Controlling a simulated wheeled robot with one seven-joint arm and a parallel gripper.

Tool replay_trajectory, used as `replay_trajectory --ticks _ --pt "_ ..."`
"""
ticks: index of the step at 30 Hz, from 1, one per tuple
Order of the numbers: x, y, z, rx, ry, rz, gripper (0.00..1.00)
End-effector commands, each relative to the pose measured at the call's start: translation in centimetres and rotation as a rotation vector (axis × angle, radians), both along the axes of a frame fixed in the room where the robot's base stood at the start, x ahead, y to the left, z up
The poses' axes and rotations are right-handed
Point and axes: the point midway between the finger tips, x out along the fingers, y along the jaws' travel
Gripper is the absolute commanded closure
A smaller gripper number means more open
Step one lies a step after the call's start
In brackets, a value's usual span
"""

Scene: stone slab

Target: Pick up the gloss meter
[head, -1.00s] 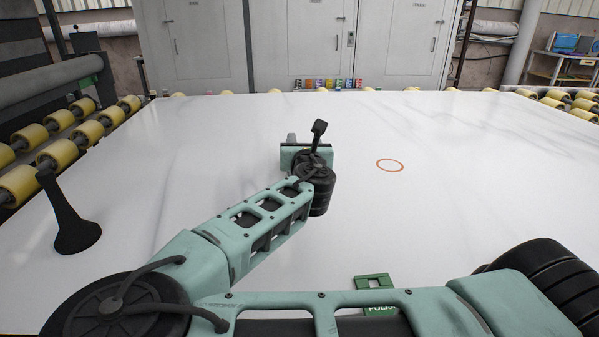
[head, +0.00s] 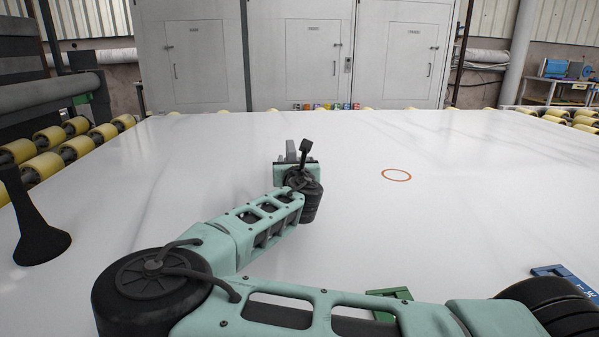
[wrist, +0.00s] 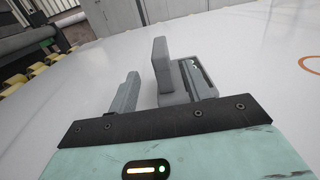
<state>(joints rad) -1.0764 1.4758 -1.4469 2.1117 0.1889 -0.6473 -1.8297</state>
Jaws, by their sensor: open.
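The grey block (wrist: 163,60) upright between my fingers in the wrist view appears to be the gloss meter. My gripper (wrist: 157,74) is open, with one finger on each side of it. The block is closer to the right finger; whether they touch I cannot tell. In the head view my gripper (head: 291,152) is low over the middle of the white slab (head: 440,220). A small grey shape shows there, too small to separate block from fingers. My wrist hides the block's lower part.
A dark stand with a round base (head: 40,243) is at the left. An orange ring (head: 396,175) marks the slab right of my gripper. A green piece (head: 388,294) and a blue piece (head: 565,275) lie near the front. Yellow rollers (head: 72,157) border the slab.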

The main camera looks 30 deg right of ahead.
Motion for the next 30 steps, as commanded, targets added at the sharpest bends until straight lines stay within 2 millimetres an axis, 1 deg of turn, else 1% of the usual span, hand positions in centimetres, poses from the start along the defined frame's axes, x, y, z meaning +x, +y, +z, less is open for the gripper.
replay_trajectory --ticks 1,4,6,11,14,18,21,24,30 --pt "0.9 -0.5 0.0 0.002 -0.001 -0.001 0.51" --pt "2.3 -1.0 0.1 0.002 -0.002 0.001 0.51" --pt "3.0 -1.3 0.1 0.001 -0.002 0.000 0.51" --pt "3.8 -1.6 0.1 0.002 -0.002 0.000 0.51" --pt "4.9 -2.2 0.2 0.002 -0.002 0.000 0.51" --pt "6.9 -3.0 0.3 0.001 -0.002 0.001 0.51" --pt "7.8 -3.4 0.3 0.002 -0.001 0.000 0.51" --pt "8.2 -3.5 0.3 0.001 0.000 0.001 0.51" --pt "8.2 -3.5 0.3 0.001 0.000 0.001 0.51"
